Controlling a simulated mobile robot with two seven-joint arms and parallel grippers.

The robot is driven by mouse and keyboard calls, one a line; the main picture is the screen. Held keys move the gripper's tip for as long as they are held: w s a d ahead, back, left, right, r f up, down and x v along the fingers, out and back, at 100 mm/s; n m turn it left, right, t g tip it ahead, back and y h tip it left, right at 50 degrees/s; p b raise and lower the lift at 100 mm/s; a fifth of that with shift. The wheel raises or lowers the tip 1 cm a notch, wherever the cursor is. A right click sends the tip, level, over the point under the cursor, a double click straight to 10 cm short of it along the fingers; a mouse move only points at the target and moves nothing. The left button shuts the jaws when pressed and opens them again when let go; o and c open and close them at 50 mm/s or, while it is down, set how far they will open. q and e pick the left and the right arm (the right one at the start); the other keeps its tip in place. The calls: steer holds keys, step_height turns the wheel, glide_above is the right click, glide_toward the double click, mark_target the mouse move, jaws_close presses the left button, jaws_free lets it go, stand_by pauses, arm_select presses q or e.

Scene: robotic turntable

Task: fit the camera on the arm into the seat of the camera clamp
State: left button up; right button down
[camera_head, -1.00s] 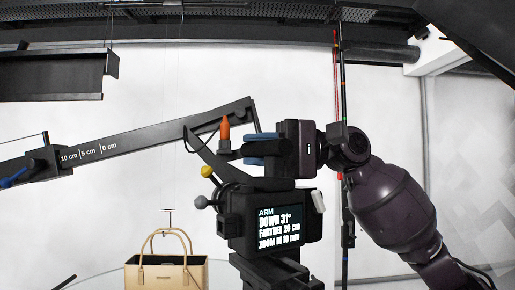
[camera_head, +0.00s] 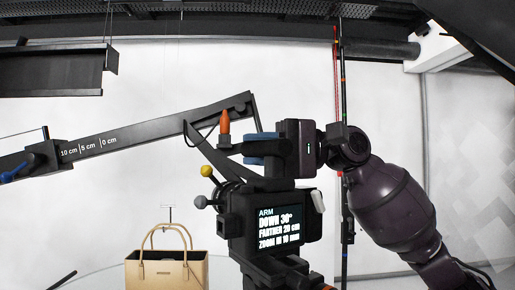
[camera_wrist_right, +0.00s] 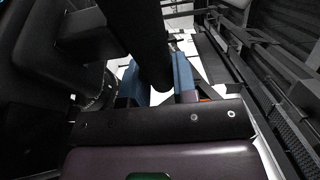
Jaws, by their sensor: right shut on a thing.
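A dark arm (camera_head: 150,127) with centimetre marks slopes up from the left to the middle of the head view. Below its end is a black unit with a lit screen (camera_head: 279,226) reading "ARM, DOWN 30°, FARTHER 20 cm, ZOOM IN 10 mm". An orange knob (camera_head: 224,122) stands beside the arm's bracket. My right gripper (camera_head: 262,148), with blue fingers, is shut on a dark part by the bracket. In the right wrist view a black bar (camera_wrist_right: 147,45) runs between the blue fingers. I cannot make out the camera or clamp seat separately. My left gripper is out of view.
A tan handbag (camera_head: 166,271) stands low in front of the white wall. Yellow (camera_head: 206,171) and grey (camera_head: 200,202) ball knobs stick out left of the screen unit. A thin dark pole (camera_head: 343,90) rises behind my right arm. A dark beam (camera_head: 52,75) hangs upper left.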

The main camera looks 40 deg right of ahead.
steer(key=shift+f+b, duration=0.45)
steer(key=shift+f, duration=0.45)
stand_by(0.3)
steer(key=c, duration=0.8)
jaws_free()
steer(key=shift+s, duration=0.1)
steer(key=shift+f, duration=0.2)
steer(key=b+v, duration=0.2)
steer(key=v, duration=0.8)
steer(key=shift+s+d+r, duration=0.1)
steer(key=shift+d+r, duration=0.05)
steer(key=shift+d, duration=0.2)
